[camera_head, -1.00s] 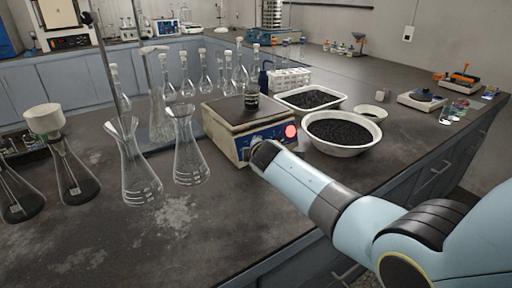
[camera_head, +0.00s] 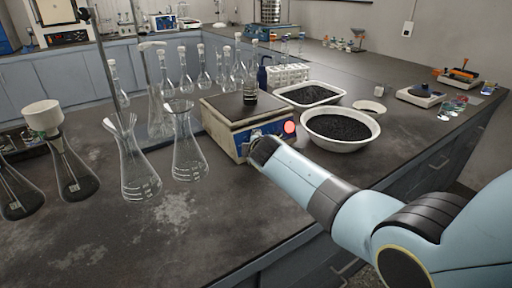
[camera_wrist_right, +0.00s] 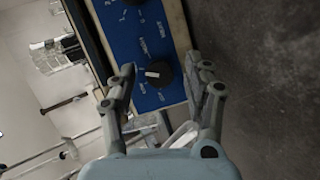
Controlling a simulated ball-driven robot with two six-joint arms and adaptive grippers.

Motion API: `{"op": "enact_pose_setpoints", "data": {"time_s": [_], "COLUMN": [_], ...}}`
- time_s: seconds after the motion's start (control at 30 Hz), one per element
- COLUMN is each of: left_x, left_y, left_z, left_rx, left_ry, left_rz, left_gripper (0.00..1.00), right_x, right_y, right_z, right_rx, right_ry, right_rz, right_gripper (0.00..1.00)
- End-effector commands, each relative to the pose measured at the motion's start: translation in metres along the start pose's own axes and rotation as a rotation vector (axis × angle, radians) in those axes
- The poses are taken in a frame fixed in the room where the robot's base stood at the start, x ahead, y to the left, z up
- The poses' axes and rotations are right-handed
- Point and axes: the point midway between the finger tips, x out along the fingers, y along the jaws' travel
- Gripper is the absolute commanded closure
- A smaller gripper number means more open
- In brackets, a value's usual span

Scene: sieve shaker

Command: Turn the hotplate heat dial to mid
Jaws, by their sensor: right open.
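The hotplate (camera_head: 228,112) stands on the dark bench, with a dark top plate, a blue front panel and a glowing red light (camera_head: 289,127). In the right wrist view its blue panel (camera_wrist_right: 142,45) runs across the top, with printed labels. A black dial (camera_wrist_right: 160,74) with a white pointer mark sits on the panel between the fingers of my right gripper (camera_wrist_right: 164,82). The fingers are open, one on each side of the dial; I cannot tell whether they touch it. In the head view my right arm's end hides the dial. My left gripper is not in view.
A small vessel (camera_head: 250,97) stands on the hotplate. A white bowl of black grains (camera_head: 341,146) and a white tray (camera_head: 337,90) are to its right. Glass flasks (camera_head: 187,160) stand to its left. The front of the bench is mostly clear.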

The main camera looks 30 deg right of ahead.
Motion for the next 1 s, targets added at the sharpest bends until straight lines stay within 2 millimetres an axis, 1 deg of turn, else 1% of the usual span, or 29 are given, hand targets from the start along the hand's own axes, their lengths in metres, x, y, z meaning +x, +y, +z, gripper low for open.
{"op": "enact_pose_setpoints", "data": {"time_s": [0.17,0.27,0.5,0.7,0.83,1.0], "left_x": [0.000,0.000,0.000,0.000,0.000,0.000], "left_y": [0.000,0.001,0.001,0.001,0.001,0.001], "left_z": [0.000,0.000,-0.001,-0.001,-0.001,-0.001], "left_rx": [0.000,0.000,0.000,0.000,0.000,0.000], "left_ry": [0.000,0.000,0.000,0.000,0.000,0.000], "left_rz": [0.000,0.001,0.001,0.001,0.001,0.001], "left_gripper": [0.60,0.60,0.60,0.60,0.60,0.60], "right_x": [-0.011,-0.025,-0.072,-0.105,-0.116,-0.120], "right_y": [-0.001,-0.001,-0.002,-0.002,-0.001,-0.001], "right_z": [0.000,-0.001,0.000,0.000,0.000,0.000], "right_rx": [0.001,0.003,0.002,0.001,0.002,0.000], "right_ry": [0.001,0.001,0.001,0.000,0.001,0.000], "right_rz": [0.001,0.001,-0.001,-0.002,-0.001,-0.002], "right_gripper": [0.49,0.49,0.49,0.49,0.49,0.49]}}
